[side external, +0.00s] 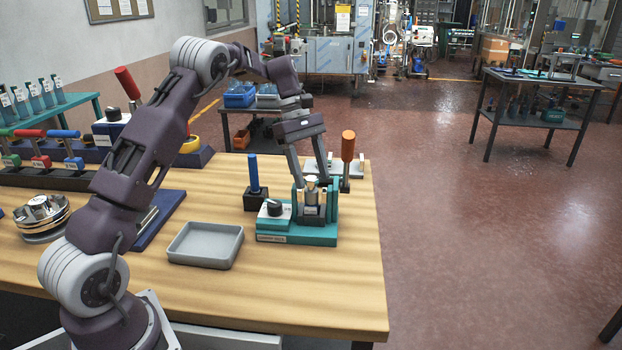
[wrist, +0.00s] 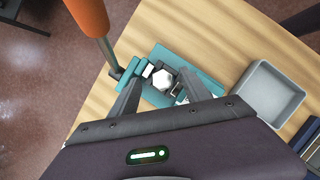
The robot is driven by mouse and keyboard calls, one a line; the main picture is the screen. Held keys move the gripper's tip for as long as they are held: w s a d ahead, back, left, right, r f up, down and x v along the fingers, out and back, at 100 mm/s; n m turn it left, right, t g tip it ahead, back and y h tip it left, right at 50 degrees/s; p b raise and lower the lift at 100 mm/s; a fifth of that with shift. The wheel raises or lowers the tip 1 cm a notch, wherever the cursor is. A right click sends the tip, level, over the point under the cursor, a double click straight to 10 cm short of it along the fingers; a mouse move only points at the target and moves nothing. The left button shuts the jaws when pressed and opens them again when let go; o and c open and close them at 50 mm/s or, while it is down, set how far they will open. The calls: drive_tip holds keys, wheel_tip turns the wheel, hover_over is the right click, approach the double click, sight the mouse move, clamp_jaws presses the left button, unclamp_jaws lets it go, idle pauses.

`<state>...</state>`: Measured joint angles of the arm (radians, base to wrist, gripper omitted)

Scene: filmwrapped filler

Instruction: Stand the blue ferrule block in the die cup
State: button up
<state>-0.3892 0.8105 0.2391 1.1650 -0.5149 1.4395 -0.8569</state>
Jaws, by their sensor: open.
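A teal fixture (side external: 297,236) with a front label stands near the table's right edge. In it, a small pale metal-topped piece (side external: 311,190) stands upright in a dark holder (side external: 312,218), which may be the die cup. In the wrist view its top is a bright hexagonal shape (wrist: 163,79). My gripper (side external: 312,182) is open above the fixture, its fingers on either side of this piece; contact cannot be told. A blue block (side external: 74,163) with a blue handle sits in the black rack at left. I cannot tell whether it is the ferrule block; no blue shows on the held-up piece.
A blue-handled tool (side external: 254,175) stands in a black base left of the fixture. An orange-handled lever (side external: 348,147) rises at its right, close to my gripper. An empty grey tray (side external: 205,263) lies in front left. A round metal part (side external: 43,213) is further left.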

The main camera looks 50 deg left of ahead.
drive_tip(key=v, duration=0.5)
drive_tip(key=shift+s+a+r, duration=0.1)
drive_tip(key=shift+r, duration=0.1)
drive_tip(key=s+d+r+m+t+y, duration=0.2)
drive_tip(key=s+d+r+m, duration=0.5)
drive_tip(key=s+d+r, duration=0.45)
drive_tip(key=s+d+f+m+t+y, duration=0.1)
drive_tip(key=s+d+f+m, duration=0.1)
drive_tip(key=s, duration=0.4)
drive_tip(key=s+d+f+m+t, duration=0.1)
drive_tip(key=s+d+f+m, duration=0.1)
drive_tip(key=s+m, duration=0.3)
drive_tip(key=s+d+f+m+t+y, duration=0.1)
drive_tip(key=s+d+f+m, duration=0.1)
drive_tip(key=s, duration=0.7)
drive_tip(key=shift+d+f+m+t+y, duration=0.35)
drive_tip(key=shift+f+m, duration=0.1)
drive_tip(key=shift+m, duration=0.55)
